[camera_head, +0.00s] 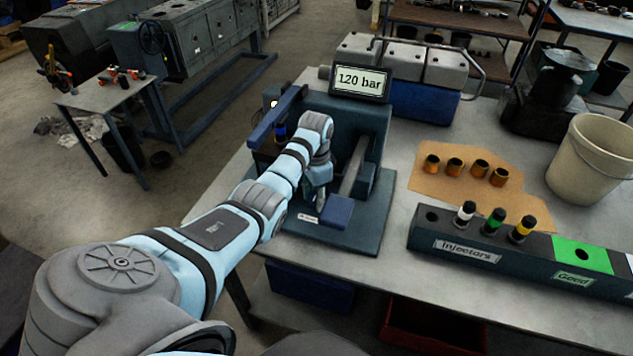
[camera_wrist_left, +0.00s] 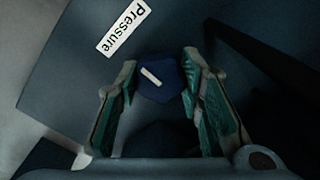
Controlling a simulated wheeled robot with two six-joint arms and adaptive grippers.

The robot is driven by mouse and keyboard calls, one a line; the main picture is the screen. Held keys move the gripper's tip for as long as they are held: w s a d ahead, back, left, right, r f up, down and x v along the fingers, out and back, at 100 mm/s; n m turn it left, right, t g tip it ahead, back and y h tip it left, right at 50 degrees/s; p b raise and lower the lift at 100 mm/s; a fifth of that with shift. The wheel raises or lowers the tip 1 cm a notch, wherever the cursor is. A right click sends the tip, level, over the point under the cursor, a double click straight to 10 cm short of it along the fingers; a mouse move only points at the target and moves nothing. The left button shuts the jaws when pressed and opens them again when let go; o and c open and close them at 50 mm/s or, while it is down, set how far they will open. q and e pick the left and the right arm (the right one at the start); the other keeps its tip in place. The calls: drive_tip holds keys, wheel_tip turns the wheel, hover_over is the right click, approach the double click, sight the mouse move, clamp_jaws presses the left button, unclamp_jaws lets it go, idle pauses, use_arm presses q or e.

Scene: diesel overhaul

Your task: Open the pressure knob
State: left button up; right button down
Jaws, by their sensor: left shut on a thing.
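The injector tester (camera_head: 375,125) stands on the workbench, with a display (camera_head: 360,82) reading 120 bar. The pressure knob (camera_wrist_left: 160,80) is a dark blue faceted knob with a white mark across its face. It sits beside a white "Pressure" label (camera_wrist_left: 123,28), which also shows small in the head view (camera_head: 307,218). My left gripper (camera_wrist_left: 157,92) is shut on the knob, with one teal-padded finger on each side. In the head view my left gripper (camera_head: 319,192) points down at the tester's base, and the knob is hidden behind it. My right gripper is not in view.
An injector rack (camera_head: 470,250), several copper-coloured cups (camera_head: 455,167) and a beige bucket (camera_head: 590,160) stand to the right.

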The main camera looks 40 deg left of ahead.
use_arm(q)
drive_tip(key=n+p, duration=0.3)
drive_tip(key=shift+r+n, duration=0.25)
drive_tip(key=shift+n, duration=0.05)
drive_tip(key=shift+n+p, duration=0.7)
drive_tip(key=shift+n, duration=0.2)
drive_tip(key=shift+f+n, duration=0.1)
drive_tip(key=shift+n, duration=0.8)
drive_tip(key=n, duration=0.5)
drive_tip(key=shift+w+a+p, duration=0.1)
drive_tip(key=shift+p, duration=0.25)
drive_tip(key=n, duration=0.5)
drive_tip(key=shift+n, duration=0.3)
